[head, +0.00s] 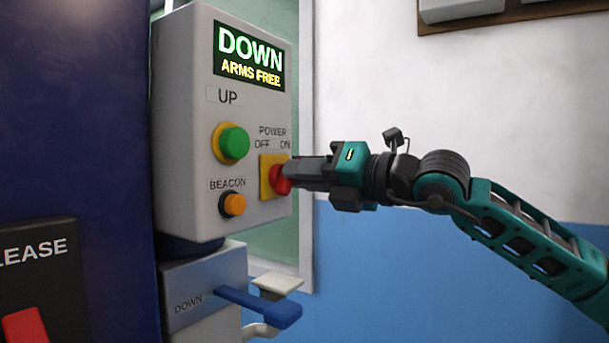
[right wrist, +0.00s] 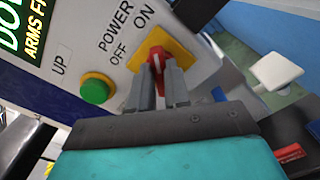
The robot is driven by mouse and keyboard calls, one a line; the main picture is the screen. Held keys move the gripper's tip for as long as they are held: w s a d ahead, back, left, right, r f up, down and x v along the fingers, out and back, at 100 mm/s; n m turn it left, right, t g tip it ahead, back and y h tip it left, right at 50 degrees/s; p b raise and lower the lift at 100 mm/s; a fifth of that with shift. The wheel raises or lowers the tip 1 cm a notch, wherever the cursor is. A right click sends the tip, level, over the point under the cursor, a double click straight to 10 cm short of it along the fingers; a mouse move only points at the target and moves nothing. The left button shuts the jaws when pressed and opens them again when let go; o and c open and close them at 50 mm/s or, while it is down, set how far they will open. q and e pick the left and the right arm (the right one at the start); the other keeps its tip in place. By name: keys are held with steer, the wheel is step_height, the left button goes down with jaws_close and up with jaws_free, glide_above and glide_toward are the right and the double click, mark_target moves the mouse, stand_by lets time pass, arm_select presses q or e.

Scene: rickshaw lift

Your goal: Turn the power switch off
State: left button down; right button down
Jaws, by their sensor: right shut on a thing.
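The power switch (head: 280,179) is a red knob on a yellow square plate, on the right side of a grey control box (head: 185,110). The labels OFF and ON stand above it. My right gripper (head: 292,176) reaches in from the right and is shut on the red knob. In the right wrist view, the red knob (right wrist: 157,62) shows between the two fingers (right wrist: 160,85), in front of the yellow plate. The fingers hide part of the knob, so I cannot tell its exact angle. My left gripper is not in view.
The box also has a green UP button (head: 235,142), an orange BEACON button (head: 233,204) and a display (head: 249,58) reading DOWN, ARMS FREE. Below is a blue DOWN lever (head: 258,306). A dark blue column (head: 75,120) stands left, with a red release handle (head: 25,326).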

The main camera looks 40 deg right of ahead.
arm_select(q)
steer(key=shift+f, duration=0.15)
arm_select(e)
steer(key=shift+n, duration=0.4)
arm_select(q)
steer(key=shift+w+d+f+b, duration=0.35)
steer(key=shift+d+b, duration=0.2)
steer(key=shift+b, duration=0.85)
arm_select(e)
steer(key=shift+s+a+n, duration=0.1)
steer(key=shift+a+n, duration=0.1)
steer(key=shift+n, duration=3.55)
steer(key=shift+s+a+n, duration=0.1)
steer(key=shift+a+n, duration=0.05)
steer(key=shift+n, duration=3.9)
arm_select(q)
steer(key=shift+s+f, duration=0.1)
arm_select(e)
steer(key=c, duration=1.1)
jaws_free()
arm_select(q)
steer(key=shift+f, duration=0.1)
arm_select(e)
steer(key=shift+d, duration=0.1)
